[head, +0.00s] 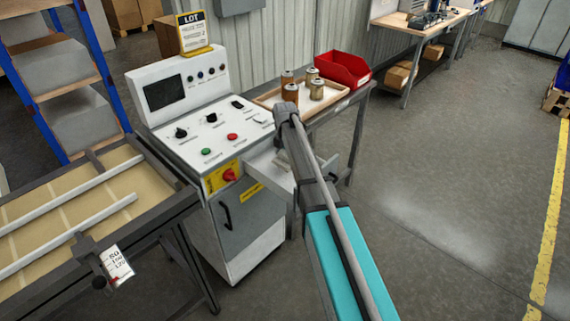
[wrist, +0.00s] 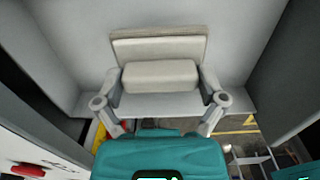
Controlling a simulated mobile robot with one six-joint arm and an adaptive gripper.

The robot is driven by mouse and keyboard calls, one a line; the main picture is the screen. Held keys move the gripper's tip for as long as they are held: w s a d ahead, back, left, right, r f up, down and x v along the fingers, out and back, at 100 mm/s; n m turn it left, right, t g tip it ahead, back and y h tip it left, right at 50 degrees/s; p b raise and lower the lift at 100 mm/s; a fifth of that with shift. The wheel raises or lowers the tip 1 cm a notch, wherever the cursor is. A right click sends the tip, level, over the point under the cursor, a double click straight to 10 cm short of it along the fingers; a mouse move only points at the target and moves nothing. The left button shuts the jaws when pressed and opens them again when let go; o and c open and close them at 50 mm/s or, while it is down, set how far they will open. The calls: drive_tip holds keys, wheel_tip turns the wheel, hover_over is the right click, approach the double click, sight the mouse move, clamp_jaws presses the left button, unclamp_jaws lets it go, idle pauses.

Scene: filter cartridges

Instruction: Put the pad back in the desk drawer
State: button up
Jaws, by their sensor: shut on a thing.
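The pad (wrist: 158,47) shows in the wrist view as a pale slab with a beige edge and a lighter block on its near side. My gripper (wrist: 160,76) has its two fingers closed on the sides of that block. Light grey walls and a flat surface surround the pad, apparently the inside of the drawer; whether the pad touches its bottom I cannot tell. In the head view the desk drawer (head: 268,171) stands pulled out from the grey control desk (head: 225,140). My arm crosses in front of it and hides the pad and the gripper there.
A side table holds a wooden tray (head: 268,101) with several brown cartridges (head: 291,93) and a red bin (head: 343,70), just behind my arm.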

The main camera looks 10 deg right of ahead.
sight(285, 162)
drive_tip(key=shift+w+f+b, duration=0.25)
drive_tip(key=shift+f+b, duration=0.1)
drive_tip(key=shift+f, duration=0.2)
drive_tip(key=shift+f+b, duration=1.2)
drive_tip(key=shift+f, duration=0.05)
drive_tip(key=shift+f, duration=0.15)
drive_tip(key=o, duration=0.8)
drive_tip(key=shift+c, duration=0.2)
drive_tip(key=shift+r, duration=0.25)
wheel_tip(285, 162, up, 12)
drive_tip(key=p, duration=1.2)
drive_tip(key=shift+s, duration=0.15)
